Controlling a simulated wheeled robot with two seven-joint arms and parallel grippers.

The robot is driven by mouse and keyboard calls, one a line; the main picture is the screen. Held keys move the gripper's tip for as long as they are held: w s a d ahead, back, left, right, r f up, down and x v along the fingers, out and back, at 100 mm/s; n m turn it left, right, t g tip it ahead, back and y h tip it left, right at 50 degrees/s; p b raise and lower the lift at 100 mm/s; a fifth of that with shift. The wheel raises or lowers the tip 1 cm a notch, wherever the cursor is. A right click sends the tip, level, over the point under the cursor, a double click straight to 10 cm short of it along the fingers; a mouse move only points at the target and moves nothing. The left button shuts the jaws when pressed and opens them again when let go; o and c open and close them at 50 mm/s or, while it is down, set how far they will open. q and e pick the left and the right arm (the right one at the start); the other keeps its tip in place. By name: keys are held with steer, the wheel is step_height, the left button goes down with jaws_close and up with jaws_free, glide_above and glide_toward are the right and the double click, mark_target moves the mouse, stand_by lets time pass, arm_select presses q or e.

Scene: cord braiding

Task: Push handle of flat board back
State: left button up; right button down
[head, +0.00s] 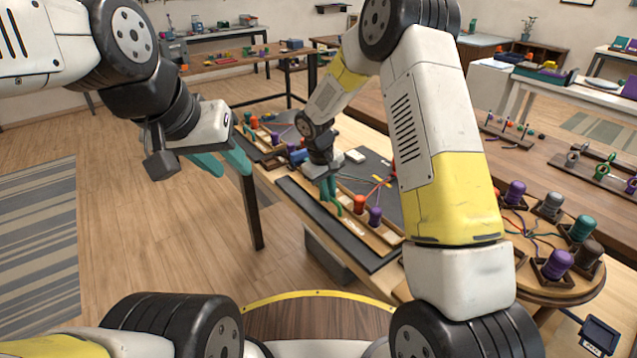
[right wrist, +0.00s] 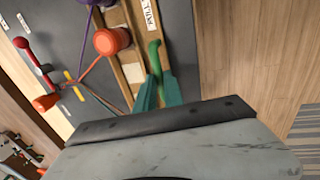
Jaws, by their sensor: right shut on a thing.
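The flat board (head: 378,170) is dark grey and lies on the table, with thin coloured cords across it. It also shows in the right wrist view (right wrist: 75,25). A light wooden strip (right wrist: 129,68) with a white label runs along its near side. My right gripper (head: 331,190) is low over this strip, its teal fingers shut on a curved green handle (right wrist: 154,52). The fingers hide the handle's lower end. My left gripper (head: 224,162) is open and empty in the air, left of the table.
An orange spool (head: 360,203) and a purple spool (head: 375,216) stand on the strip close to my right gripper. A round wooden stand (head: 536,290) with several spools is at the right. A second table (head: 560,165) stands behind. The floor at left is clear.

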steer(key=shift+w+d, duration=0.15)
steer(key=shift+d, duration=0.1)
steer(key=c, duration=1.5)
jaws_free()
steer(key=shift+o, duration=0.2)
steer(key=shift+r, duration=0.1)
step_height(320, 180, up, 8)
steer(key=a, duration=0.1)
steer(key=shift+s+a+f, duration=0.15)
steer(key=shift+s+f, duration=0.1)
steer(key=shift+s, duration=0.2)
